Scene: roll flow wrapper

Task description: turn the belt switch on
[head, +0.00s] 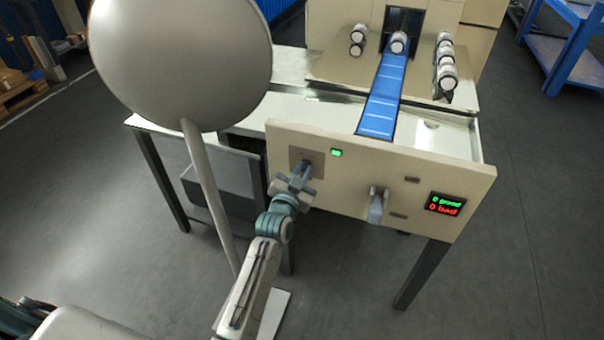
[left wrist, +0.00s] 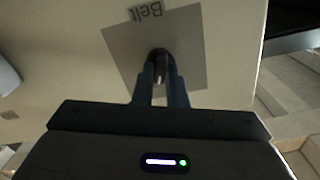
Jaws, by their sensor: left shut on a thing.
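The belt switch is a dark knob (left wrist: 160,64) on a square grey plate marked "Belt" (left wrist: 185,45). In the head view the plate (head: 317,159) sits at the left of the machine's cream front panel (head: 345,185). My left gripper (head: 304,168) is at the plate, its fingers shut on the knob. The fingers (left wrist: 160,88) show on both sides of the knob in the left wrist view and hide part of it. A green light (head: 336,153) is lit right of the plate. My right gripper is not in view.
A blue belt (head: 383,100) runs back from the panel, with several rolls (head: 445,70) beside it. A large pale round thing (head: 180,60) on a post stands left.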

